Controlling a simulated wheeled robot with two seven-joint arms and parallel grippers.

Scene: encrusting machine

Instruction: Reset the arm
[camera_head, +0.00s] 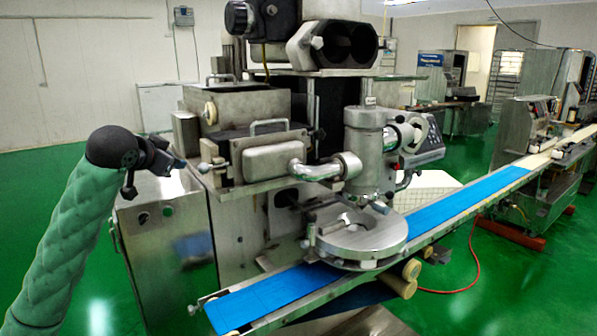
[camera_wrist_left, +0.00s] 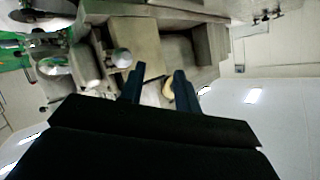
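My left gripper (camera_head: 180,163) is at the left of the head view, at the end of my green-sleeved arm. It is raised in front of the upper left of the encrusting machine (camera_head: 290,160). In the left wrist view my left gripper (camera_wrist_left: 160,70) shows two dark fingers apart with nothing held between them. Grey machine parts (camera_wrist_left: 165,40) lie beyond the fingertips. My right gripper is in neither view.
A blue conveyor belt (camera_head: 250,300) runs from the machine's front toward the back right. A round metal plate (camera_head: 365,240) sits over it. A steel cabinet (camera_head: 165,250) stands beside my left arm. Green floor (camera_head: 500,300) is open at the right front.

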